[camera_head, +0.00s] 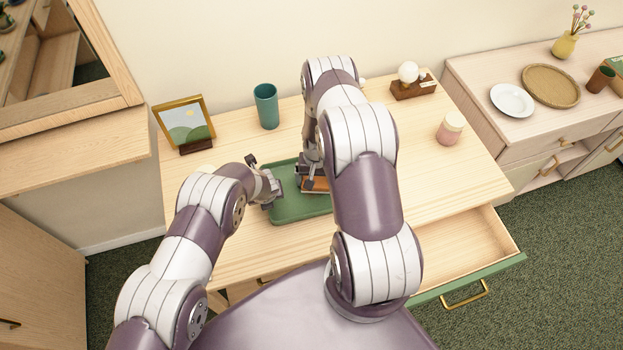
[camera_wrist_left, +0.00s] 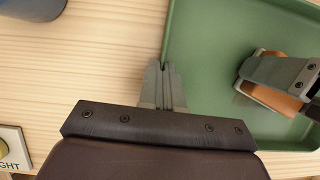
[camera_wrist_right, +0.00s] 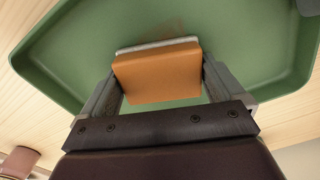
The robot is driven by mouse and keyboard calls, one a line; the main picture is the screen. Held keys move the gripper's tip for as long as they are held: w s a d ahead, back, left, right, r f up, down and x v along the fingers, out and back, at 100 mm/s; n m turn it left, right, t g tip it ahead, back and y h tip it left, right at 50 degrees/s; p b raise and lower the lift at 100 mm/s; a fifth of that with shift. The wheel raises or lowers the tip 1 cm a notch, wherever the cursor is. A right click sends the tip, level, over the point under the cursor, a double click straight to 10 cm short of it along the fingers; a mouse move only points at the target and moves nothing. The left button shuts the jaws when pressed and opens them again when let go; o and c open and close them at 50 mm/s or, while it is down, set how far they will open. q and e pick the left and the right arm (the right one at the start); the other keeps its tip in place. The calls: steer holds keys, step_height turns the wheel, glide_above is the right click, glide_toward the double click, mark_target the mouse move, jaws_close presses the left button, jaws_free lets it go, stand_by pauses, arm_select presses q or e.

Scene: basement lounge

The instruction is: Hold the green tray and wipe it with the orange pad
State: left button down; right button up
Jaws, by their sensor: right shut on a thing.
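The green tray (camera_head: 298,212) lies on the wooden desk, and its inside shows in the left wrist view (camera_wrist_left: 215,50) and right wrist view (camera_wrist_right: 100,35). My left gripper (camera_head: 272,189) is at the tray's left rim. In the left wrist view its fingers (camera_wrist_left: 164,80) sit close together with the rim between them. My right gripper (camera_head: 312,178) is over the tray, shut on the orange pad (camera_wrist_right: 157,75), a block with a pale edge. The pad shows partly in the head view (camera_head: 317,185). Whether it touches the tray floor is unclear. My right arm hides the tray's right part.
A picture frame (camera_head: 185,125), a teal cup (camera_head: 266,106), a lamp on a wooden base (camera_head: 412,88) and a pink jar (camera_head: 449,128) stand around the desk's back and sides. An open drawer (camera_head: 470,245) juts out at front right.

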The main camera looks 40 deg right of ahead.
steer(key=shift+s+d, duration=0.2)
steer(key=shift+d, duration=0.2)
steer(key=shift+d+r, duration=0.1)
steer(key=shift+r, duration=4)
steer(key=shift+f, duration=0.25)
